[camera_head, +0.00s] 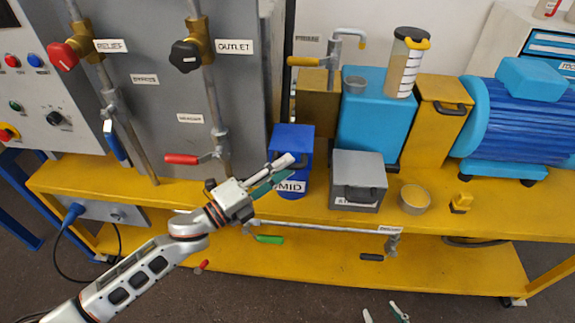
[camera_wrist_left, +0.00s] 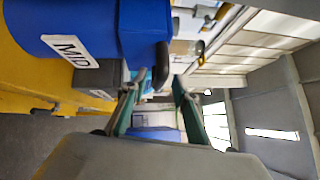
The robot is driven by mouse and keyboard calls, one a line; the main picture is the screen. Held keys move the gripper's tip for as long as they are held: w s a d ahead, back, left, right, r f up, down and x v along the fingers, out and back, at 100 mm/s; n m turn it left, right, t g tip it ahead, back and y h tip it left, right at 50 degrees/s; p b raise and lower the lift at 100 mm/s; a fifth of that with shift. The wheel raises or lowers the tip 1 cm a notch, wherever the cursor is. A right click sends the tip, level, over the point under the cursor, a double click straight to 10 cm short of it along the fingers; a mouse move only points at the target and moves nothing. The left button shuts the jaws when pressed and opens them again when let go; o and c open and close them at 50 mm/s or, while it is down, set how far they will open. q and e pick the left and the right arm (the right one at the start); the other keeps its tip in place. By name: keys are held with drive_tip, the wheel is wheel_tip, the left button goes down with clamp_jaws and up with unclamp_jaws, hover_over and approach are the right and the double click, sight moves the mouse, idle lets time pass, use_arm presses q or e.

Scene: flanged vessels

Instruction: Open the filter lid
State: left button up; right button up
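No label reading "filter" is legible. A blue box-shaped vessel marked MID (camera_head: 292,144) stands on the yellow bench. It is large at the upper left of the left wrist view (camera_wrist_left: 105,25), with a dark handle (camera_wrist_left: 161,66) sticking out from it. My left gripper (camera_head: 287,167) is in front of this vessel and hides part of it. In the wrist view its fingers (camera_wrist_left: 155,88) are apart and empty, with the handle just beyond and between the tips. Contact is not visible. My right gripper (camera_head: 384,314) shows only its separated fingertips at the bottom edge.
A grey box with a dark handle (camera_head: 358,182) stands right of the blue vessel, beside a round tan container (camera_head: 415,198). A grey cabinet with pipes and a red-handled valve (camera_head: 182,159) is on the left. A horizontal pipe (camera_head: 320,228) runs along the bench front.

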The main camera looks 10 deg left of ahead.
use_arm(q)
drive_tip(key=shift+x, duration=0.8)
use_arm(e)
drive_tip(key=shift+s+d+f, duration=0.2)
drive_tip(key=shift+s+f, duration=0.15)
drive_tip(key=shift+f, duration=0.05)
